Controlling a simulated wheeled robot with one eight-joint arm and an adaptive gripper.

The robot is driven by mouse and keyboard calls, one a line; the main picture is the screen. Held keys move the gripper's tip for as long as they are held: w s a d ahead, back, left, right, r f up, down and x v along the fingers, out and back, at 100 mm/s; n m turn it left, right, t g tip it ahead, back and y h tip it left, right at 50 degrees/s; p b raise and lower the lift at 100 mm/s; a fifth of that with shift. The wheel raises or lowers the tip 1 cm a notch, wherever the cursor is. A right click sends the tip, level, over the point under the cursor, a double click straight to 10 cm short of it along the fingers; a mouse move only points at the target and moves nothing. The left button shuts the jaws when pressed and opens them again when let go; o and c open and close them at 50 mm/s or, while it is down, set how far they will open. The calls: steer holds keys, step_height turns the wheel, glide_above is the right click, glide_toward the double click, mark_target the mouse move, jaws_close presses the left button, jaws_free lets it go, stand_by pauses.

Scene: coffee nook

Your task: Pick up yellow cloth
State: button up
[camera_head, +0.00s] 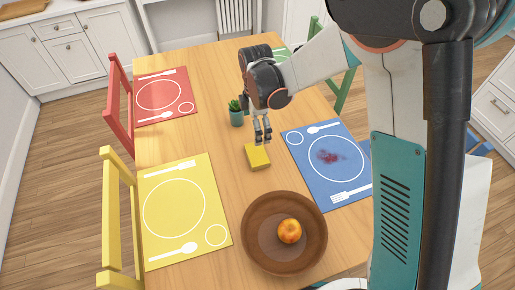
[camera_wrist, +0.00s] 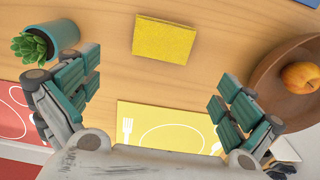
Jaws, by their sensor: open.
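The yellow cloth (camera_head: 257,157) is a small folded rectangular block lying flat on the wooden table, between the yellow and blue placemats. In the wrist view the yellow cloth (camera_wrist: 164,39) lies at the upper middle, whole and unobstructed. My gripper (camera_head: 263,138) is just above and behind the cloth in the head view, pointing down. In the wrist view my gripper (camera_wrist: 153,95) has its two teal-padded fingers spread wide with nothing between them. The fingers do not appear to touch the cloth.
A potted succulent (camera_head: 236,113) stands close to my gripper. The blue placemat (camera_head: 300,160) has a red stain. A yellow placemat (camera_head: 160,250) and a red placemat (camera_head: 180,82) lie left. Wood around the cloth is bare.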

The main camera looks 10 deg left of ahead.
steer(key=b, duration=0.2)
glide_above(257, 153)
steer(key=f, duration=0.8)
steer(key=shift+w+a+f, duration=0.15)
steer(key=shift+a+f, duration=0.05)
steer(key=shift+f, duration=0.05)
steer(key=shift+f+b, duration=1.4)
steer(key=shift+f, duration=1.3)
steer(key=shift+d, duration=0.1)
steer(key=shift+r, duration=0.1)
steer(key=c, duration=0.7)
